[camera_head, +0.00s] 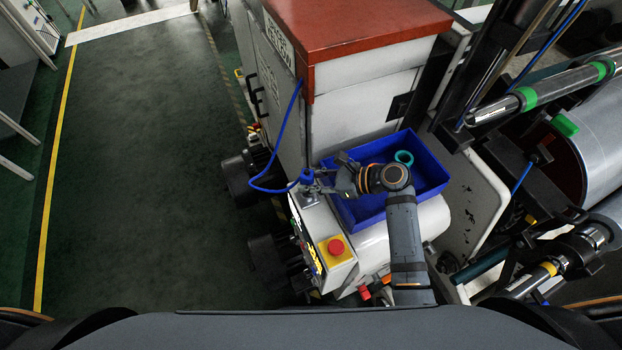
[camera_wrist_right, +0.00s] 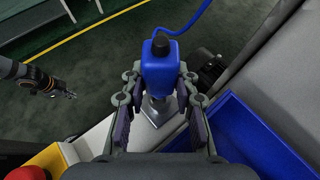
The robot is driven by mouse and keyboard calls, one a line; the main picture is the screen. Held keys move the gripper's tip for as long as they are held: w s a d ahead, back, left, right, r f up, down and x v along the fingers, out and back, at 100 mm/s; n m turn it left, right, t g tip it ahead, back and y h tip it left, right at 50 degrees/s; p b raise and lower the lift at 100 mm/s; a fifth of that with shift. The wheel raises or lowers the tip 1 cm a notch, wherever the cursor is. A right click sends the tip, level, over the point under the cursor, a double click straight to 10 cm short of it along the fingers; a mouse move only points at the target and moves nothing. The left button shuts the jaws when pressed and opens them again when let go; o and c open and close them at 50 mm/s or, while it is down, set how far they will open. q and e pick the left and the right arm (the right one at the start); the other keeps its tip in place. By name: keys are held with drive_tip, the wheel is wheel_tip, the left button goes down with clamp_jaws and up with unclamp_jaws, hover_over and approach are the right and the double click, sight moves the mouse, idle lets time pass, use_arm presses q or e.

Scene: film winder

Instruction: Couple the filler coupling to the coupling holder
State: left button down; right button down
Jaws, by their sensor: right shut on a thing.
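The filler coupling, a blue block with a dark cap and a blue hose, shows in the wrist view (camera_wrist_right: 160,65) and small in the head view (camera_head: 307,175). My right gripper (camera_head: 319,181) is shut on it, with a finger on each side in the wrist view (camera_wrist_right: 160,82). The coupling holder, a grey metal piece on the white machine top (camera_head: 307,197), lies right below the coupling in the head view. It also shows behind the coupling in the wrist view (camera_wrist_right: 157,108). I cannot tell whether they touch. My left gripper (camera_wrist_right: 69,94) is small at the wrist view's left.
A blue bin (camera_head: 432,178) with a teal ring (camera_head: 404,157) stands right of the coupling. A red button on a yellow box (camera_head: 335,247) is in front. The white cabinet with a red top (camera_head: 350,95) stands behind. Open floor (camera_head: 140,170) lies left.

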drive_tip(key=shift+f, duration=0.75)
idle(0.6)
drive_tip(key=shift+r, duration=0.15)
drive_tip(key=shift+r, duration=0.25)
drive_tip(key=shift+f, duration=0.3)
idle(1.5)
drive_tip(key=shift+r, duration=0.3)
idle(0.3)
drive_tip(key=shift+f, duration=0.4)
idle(1.1)
drive_tip(key=shift+r, duration=0.1)
drive_tip(key=shift+r, duration=0.3)
